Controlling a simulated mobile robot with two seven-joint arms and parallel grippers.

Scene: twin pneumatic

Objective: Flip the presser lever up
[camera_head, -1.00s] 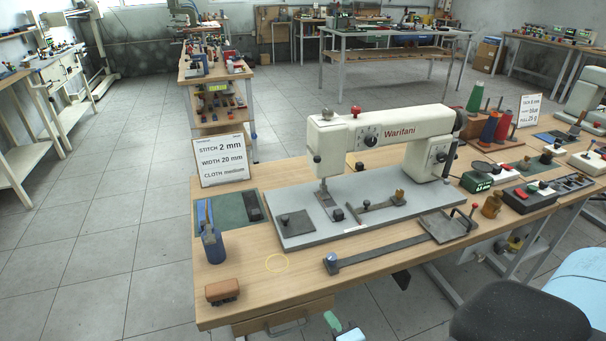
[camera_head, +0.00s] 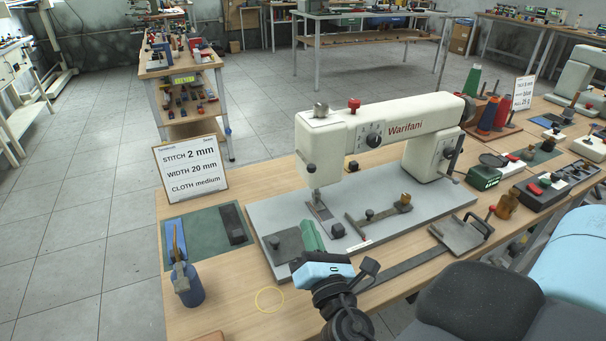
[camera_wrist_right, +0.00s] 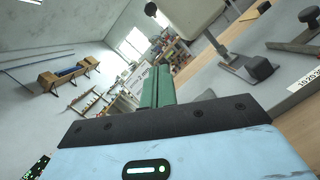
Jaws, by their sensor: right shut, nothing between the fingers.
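The white Warifani sewing machine (camera_head: 385,131) stands on a grey base plate on the wooden table. A small dark knob (camera_head: 310,168) sticks out low on the left end of its head, above the presser foot (camera_head: 320,206). A dark upright lever (camera_head: 455,153) is on the column at the right. I cannot tell for sure which is the presser lever. My right gripper (camera_head: 312,236) is shut and empty, over the plate's front left, below the head and apart from the knob. Its green fingers also show in the wrist view (camera_wrist_right: 157,88). My left gripper is out of view.
A blue bottle (camera_head: 187,284) stands at the table's left, before a green mat (camera_head: 208,249). A sign (camera_head: 190,165) stands behind. A metal slide (camera_head: 460,236) lies front right. Thread cones (camera_head: 488,113) and control boxes (camera_head: 542,195) fill the right side.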

